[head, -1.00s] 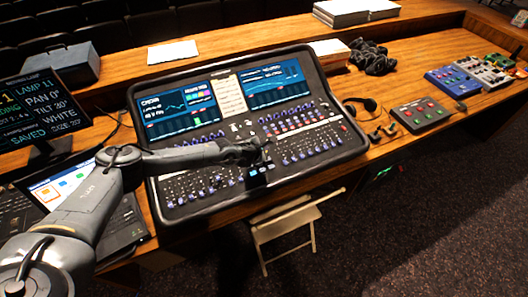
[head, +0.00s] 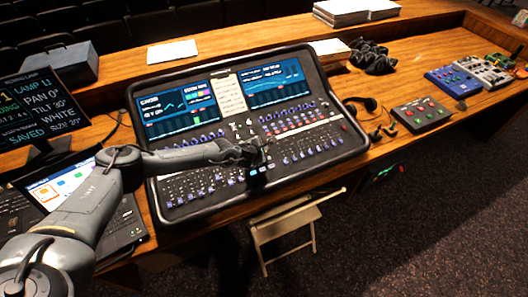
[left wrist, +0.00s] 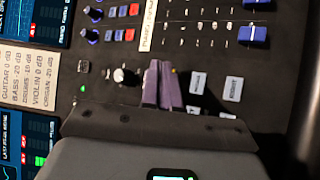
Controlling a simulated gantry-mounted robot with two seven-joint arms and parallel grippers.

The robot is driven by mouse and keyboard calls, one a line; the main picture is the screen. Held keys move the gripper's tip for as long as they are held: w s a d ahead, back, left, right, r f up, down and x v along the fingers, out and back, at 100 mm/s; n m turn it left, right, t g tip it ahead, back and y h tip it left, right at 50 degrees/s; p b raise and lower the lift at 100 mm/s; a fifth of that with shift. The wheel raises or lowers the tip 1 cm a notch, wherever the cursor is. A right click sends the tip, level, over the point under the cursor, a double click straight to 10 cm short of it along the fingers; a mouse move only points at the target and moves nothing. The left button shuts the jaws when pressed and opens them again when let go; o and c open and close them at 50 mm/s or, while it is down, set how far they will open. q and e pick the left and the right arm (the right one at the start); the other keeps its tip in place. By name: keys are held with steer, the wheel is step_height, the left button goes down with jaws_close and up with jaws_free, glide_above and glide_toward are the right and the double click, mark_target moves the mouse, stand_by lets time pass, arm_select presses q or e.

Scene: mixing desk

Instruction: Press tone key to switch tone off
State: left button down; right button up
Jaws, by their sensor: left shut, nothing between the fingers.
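The mixing desk (head: 352,148) stands on the wooden counter, with two lit screens above rows of knobs, keys and faders. My left gripper (head: 264,154) reaches over the middle of its panel. In the left wrist view its two purple fingers (left wrist: 162,85) are together and empty, over the panel. Two pale keys (left wrist: 197,82) (left wrist: 233,88) lie to the right of the fingers, their labels too small to read. A small green light (left wrist: 83,88) and a round knob (left wrist: 120,75) lie to the left. I cannot tell which key is the tone key, or whether the fingers touch the panel. My right gripper is out of view.
A laptop (head: 115,225) and a monitor (head: 35,105) stand left of the desk. A headset (head: 362,104), a grey button box (head: 421,115) and a blue box (head: 455,82) lie to the right. A folding chair (head: 285,225) stands in front.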

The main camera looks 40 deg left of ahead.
arm_select(q)
steer(key=shift+f+b, duration=0.35)
steer(key=shift+b, duration=0.05)
stand_by(0.4)
steer(key=shift+r, duration=0.15)
steer(key=shift+r+p, duration=0.65)
stand_by(0.4)
steer(key=shift+s+d+r+p, duration=0.1)
steer(key=shift+d+r+p, duration=0.05)
steer(key=shift+r+p, duration=1)
steer(key=shift+s+d+r+p, duration=0.15)
steer(key=shift+r+p, duration=0.7)
steer(key=shift+r, duration=0.5)
steer(key=shift+w, duration=0.1)
